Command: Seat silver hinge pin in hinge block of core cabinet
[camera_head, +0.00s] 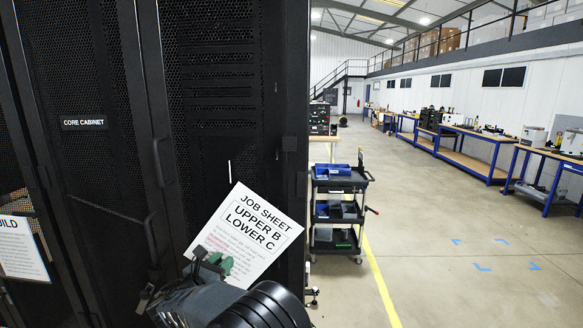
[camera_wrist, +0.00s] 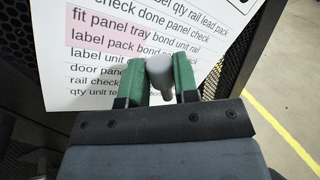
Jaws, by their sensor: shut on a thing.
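My gripper (camera_head: 214,262) is in front of the core cabinet (camera_head: 88,60), low in the head view and over the bottom of the job sheet. In the wrist view, its two green fingers (camera_wrist: 160,80) are shut on a grey, round-ended pin (camera_wrist: 159,68), the silver hinge pin. The pin's lower part is partly hidden between the fingers. Small black blocks show on the cabinet's right edge, one of them (camera_head: 289,144) above the gripper's height. I cannot tell whether one is the hinge block. The pin is not clearly visible in the head view.
A white job sheet (camera_head: 248,222) hangs tilted on the cabinet front, behind my gripper; it fills much of the wrist view (camera_wrist: 110,20). A black tool cart (camera_head: 340,180) with blue bins stands right of the cabinet. Blue workbenches (camera_head: 470,150) line the right wall. The floor between is clear.

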